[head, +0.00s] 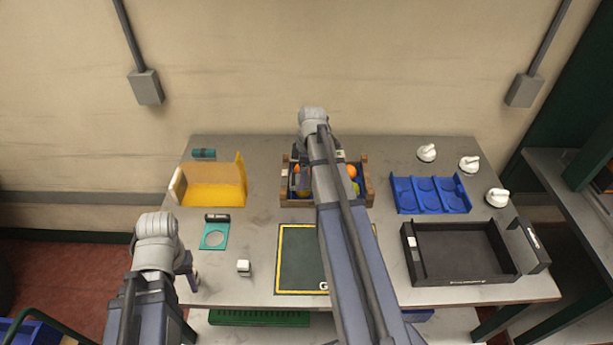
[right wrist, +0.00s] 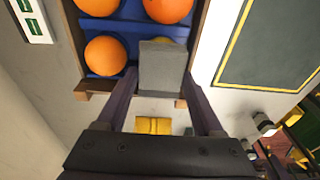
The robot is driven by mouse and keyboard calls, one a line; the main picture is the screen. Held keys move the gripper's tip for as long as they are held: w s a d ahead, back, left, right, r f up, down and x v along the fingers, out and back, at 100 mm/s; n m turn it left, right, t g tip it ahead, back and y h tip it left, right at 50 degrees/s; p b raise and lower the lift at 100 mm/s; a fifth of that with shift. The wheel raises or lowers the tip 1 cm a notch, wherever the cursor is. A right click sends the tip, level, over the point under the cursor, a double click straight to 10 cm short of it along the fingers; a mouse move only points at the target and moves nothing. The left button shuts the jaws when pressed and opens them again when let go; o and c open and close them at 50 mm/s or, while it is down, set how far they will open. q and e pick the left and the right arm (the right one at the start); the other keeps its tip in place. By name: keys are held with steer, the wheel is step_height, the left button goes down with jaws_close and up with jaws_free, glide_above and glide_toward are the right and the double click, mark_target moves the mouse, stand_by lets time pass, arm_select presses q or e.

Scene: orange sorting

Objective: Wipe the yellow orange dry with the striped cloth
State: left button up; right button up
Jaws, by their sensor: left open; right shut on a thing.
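My right gripper (right wrist: 160,88) is shut on a flat grey piece (right wrist: 160,66) over the crate's edge. No stripes show on the piece, so I cannot tell whether it is the striped cloth. A sliver of a yellow fruit (right wrist: 165,40) shows behind it in the right wrist view; the rest is hidden, and I cannot tell whether they touch. In the head view my right arm covers much of the wooden crate (head: 369,186). My left gripper (head: 192,278) is open and empty at the table's left front, away from the crate.
Several oranges (right wrist: 106,55) sit in the crate's blue insert. A dark mat (head: 298,262) lies in front. A blue tray (head: 430,195) and black tray (head: 458,252) are right.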

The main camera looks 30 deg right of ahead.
steer(key=shift+w+a, duration=0.2)
steer(key=shift+a, duration=0.1)
steer(key=shift+s+d, duration=0.4)
steer(key=shift+d, duration=0.2)
steer(key=shift+s+d, duration=0.35)
steer(key=shift+d, duration=0.25)
steer(key=shift+w+a, duration=0.1)
steer(key=shift+a, duration=0.05)
steer(key=shift+w+a, duration=0.3)
steer(key=shift+a, duration=0.25)
steer(key=shift+w+a, duration=0.3)
steer(key=shift+a, duration=0.25)
steer(key=shift+s+d, duration=0.35)
steer(key=shift+d, duration=0.3)
steer(key=shift+s+d, duration=0.35)
steer(key=shift+d, duration=0.25)
steer(key=shift+w+a, duration=0.1)
steer(key=shift+a, duration=0.05)
